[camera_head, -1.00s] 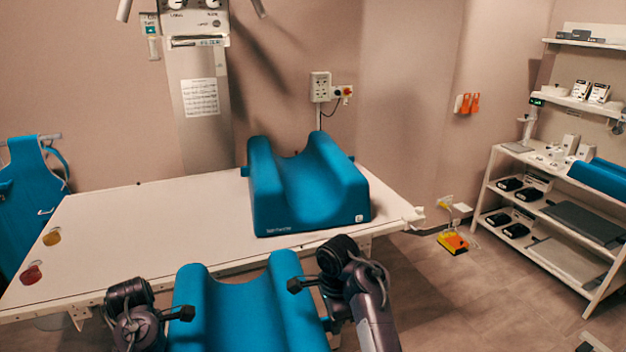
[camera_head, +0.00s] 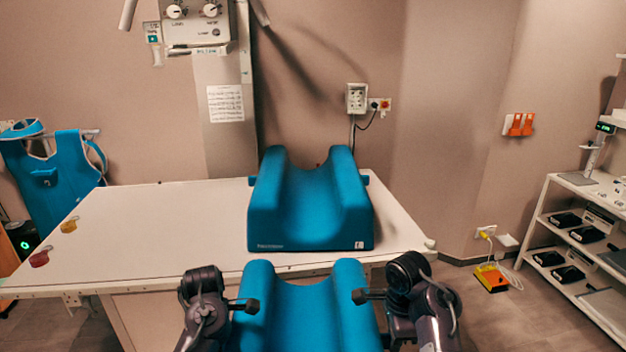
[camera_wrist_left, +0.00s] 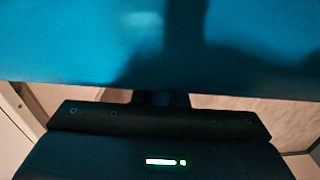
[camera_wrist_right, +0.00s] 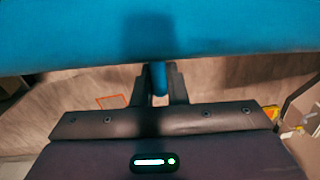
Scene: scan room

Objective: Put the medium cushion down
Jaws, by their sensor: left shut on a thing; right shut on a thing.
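The medium cushion (camera_head: 305,318), blue with a scooped top, is held between my two grippers in front of the table's near edge. My left gripper (camera_head: 247,305) is shut on its left side and my right gripper (camera_head: 362,296) on its right side. The cushion fills the upper part of the left wrist view (camera_wrist_left: 70,40) and the right wrist view (camera_wrist_right: 60,35). Its lower part is cut off in the head view. A larger blue cushion (camera_head: 310,228) of similar shape stands on the white table (camera_head: 160,225), toward its right end, directly beyond the held one.
The table's left part is bare except for a yellow (camera_head: 69,226) and a red (camera_head: 39,258) small object at its left edge. A white shelf unit (camera_head: 545,215) stands at the right. A yellow-orange floor device (camera_head: 491,278) with a cable lies between.

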